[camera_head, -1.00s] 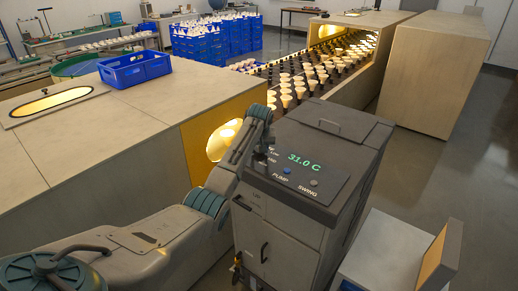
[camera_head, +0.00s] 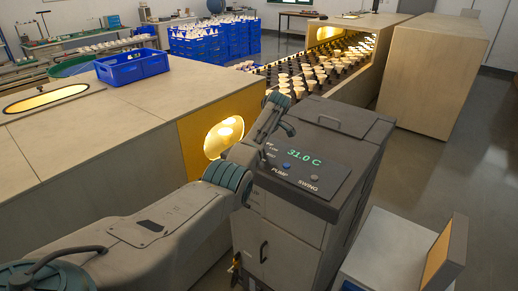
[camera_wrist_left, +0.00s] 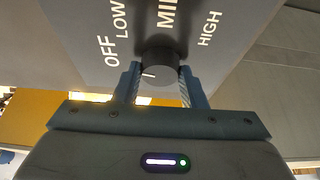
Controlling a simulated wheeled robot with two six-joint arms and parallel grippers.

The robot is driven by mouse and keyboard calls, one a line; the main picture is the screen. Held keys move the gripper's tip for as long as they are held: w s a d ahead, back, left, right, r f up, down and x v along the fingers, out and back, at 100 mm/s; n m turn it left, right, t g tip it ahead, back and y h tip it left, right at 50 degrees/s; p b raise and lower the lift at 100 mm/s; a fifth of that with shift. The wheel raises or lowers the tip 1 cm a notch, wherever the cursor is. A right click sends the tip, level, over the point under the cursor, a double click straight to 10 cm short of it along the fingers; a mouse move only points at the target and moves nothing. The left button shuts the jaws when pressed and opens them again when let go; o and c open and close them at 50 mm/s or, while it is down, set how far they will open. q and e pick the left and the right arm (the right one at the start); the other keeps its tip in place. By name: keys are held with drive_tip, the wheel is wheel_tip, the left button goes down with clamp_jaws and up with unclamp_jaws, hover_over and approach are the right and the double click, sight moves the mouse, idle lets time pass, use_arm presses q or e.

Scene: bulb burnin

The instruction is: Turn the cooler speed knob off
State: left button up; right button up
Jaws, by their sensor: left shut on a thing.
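The cooler (camera_head: 285,222) is a grey cabinet with a dark top panel, a green "31.0 C" display, and PUMP and SWING buttons. Its round dark speed knob (camera_wrist_left: 160,72) shows in the left wrist view, below the labels OFF, LOW, MID and HIGH. The knob's white mark points left, on the OFF side. My left gripper (camera_wrist_left: 160,86) is shut on the knob, one finger on each side. In the head view my left gripper (camera_head: 277,112) is at the panel's left edge and hides the knob. My right gripper is not in view.
A wooden bench (camera_head: 95,135) with a blue crate (camera_head: 132,67) stands on the left. Behind the cooler is a lit tunnel bed with rows of bulbs (camera_head: 318,68). A box with an upright flap (camera_head: 440,258) is at lower right. Open floor (camera_head: 425,165) lies to the right.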

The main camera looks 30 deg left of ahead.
use_arm(q)
drive_tip(key=shift+w+n+g+b, duration=0.1)
drive_tip(key=shift+n+g+b, duration=0.4)
drive_tip(key=shift+n+b, duration=0.65)
drive_tip(key=o, duration=1)
drive_tip(key=shift+d+r, duration=0.1)
drive_tip(key=shift+r, duration=0.05)
drive_tip(key=b+v, duration=0.4)
drive_tip(key=v, duration=0.6)
drive_tip(key=shift+r, duration=0.3)
